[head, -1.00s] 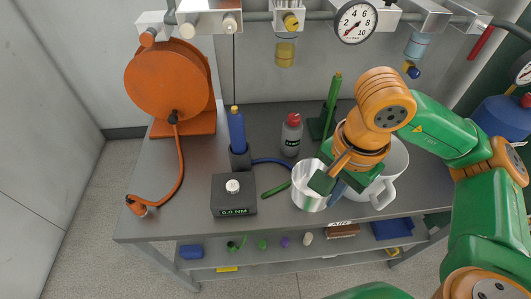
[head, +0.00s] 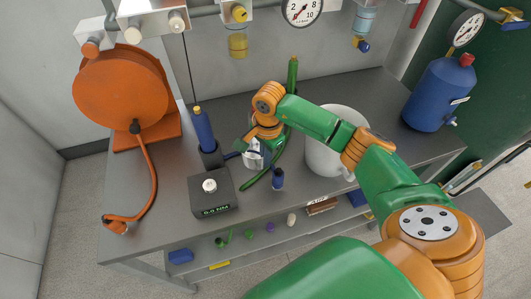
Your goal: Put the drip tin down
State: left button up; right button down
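The drip tin, seemingly the small pale silvery thing (head: 256,155), shows just below my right wrist over the middle of the bench (head: 245,200). It looks smaller and more tilted than before. Whether it touches the bench top cannot be told. My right gripper (head: 258,142) is right at the tin, pointing away from me; its fingers are mostly hidden, so their grip does not show. My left gripper is not in view.
A grey box with a white knob (head: 210,186) and a blue upright tool (head: 203,130) stand left of the tin. A small dark blue cylinder (head: 277,179) stands in front, a white jug (head: 322,158) to the right. The orange reel (head: 118,92) is far left, a blue drum (head: 438,95) far right.

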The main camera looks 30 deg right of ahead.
jog(key=shift+w+a+f+b, duration=0.1)
jog(key=shift+f+b, duration=0.2)
jog(key=shift+b, duration=0.05)
jog(key=c, duration=1.1)
grip_release()
jog(key=shift+r, duration=0.1)
jog(key=shift+r, duration=0.1)
